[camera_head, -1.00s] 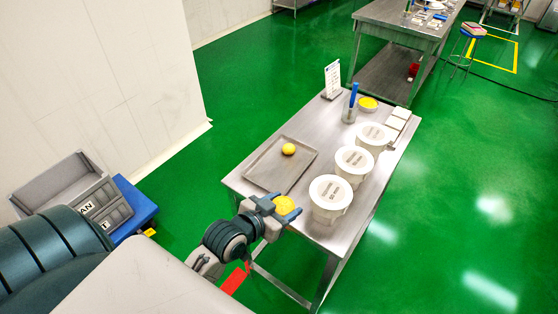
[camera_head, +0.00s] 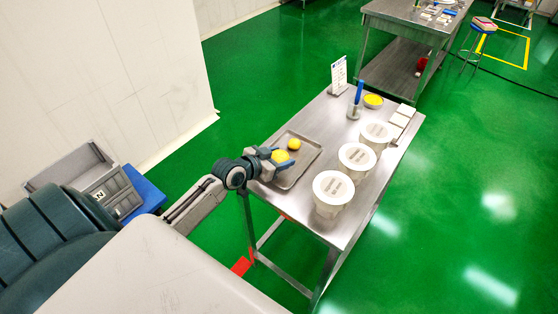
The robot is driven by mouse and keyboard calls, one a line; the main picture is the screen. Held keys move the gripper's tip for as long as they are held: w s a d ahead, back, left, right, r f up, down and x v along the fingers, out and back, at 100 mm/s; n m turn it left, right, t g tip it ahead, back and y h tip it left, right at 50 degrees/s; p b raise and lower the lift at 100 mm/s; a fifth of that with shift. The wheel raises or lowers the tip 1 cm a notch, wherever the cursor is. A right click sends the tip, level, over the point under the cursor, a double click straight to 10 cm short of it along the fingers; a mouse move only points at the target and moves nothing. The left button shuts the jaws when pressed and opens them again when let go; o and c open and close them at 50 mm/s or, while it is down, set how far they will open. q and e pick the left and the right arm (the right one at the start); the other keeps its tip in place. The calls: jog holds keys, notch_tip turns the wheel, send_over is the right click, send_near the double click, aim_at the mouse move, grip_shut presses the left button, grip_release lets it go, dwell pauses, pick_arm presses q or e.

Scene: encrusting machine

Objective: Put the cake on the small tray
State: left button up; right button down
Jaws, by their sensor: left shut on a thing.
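One round yellow cake (camera_head: 294,144) sits on the tray. My left gripper (camera_head: 280,157) is shut on a second yellow cake (camera_head: 281,156) and holds it over the near-left part of the tray, beside the first cake. I cannot tell whether the held cake touches the tray. My gripper and wrist hide the tray's left side. My right gripper is not in view.
Several white lidded tubs, the nearest (camera_head: 333,188) close to the tray, stand along the table's (camera_head: 294,205) right side. A yellow bowl (camera_head: 373,101), a holder with a blue-handled tool (camera_head: 355,108) and a white sign (camera_head: 339,76) stand at the back. Grey crates (camera_head: 110,185) sit at left.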

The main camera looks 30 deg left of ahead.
pick_arm(q)
jog(key=f, duration=0.2)
jog(key=shift+w+a+f+p, duration=0.3)
jog(key=shift+w+f+p, duration=0.05)
jog(key=shift+f, duration=0.45)
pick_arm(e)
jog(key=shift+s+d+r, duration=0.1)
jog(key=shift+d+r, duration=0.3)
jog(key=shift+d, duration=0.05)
pick_arm(q)
jog(key=shift+f, duration=0.1)
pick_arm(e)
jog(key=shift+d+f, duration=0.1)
pick_arm(q)
jog(key=o, duration=1)
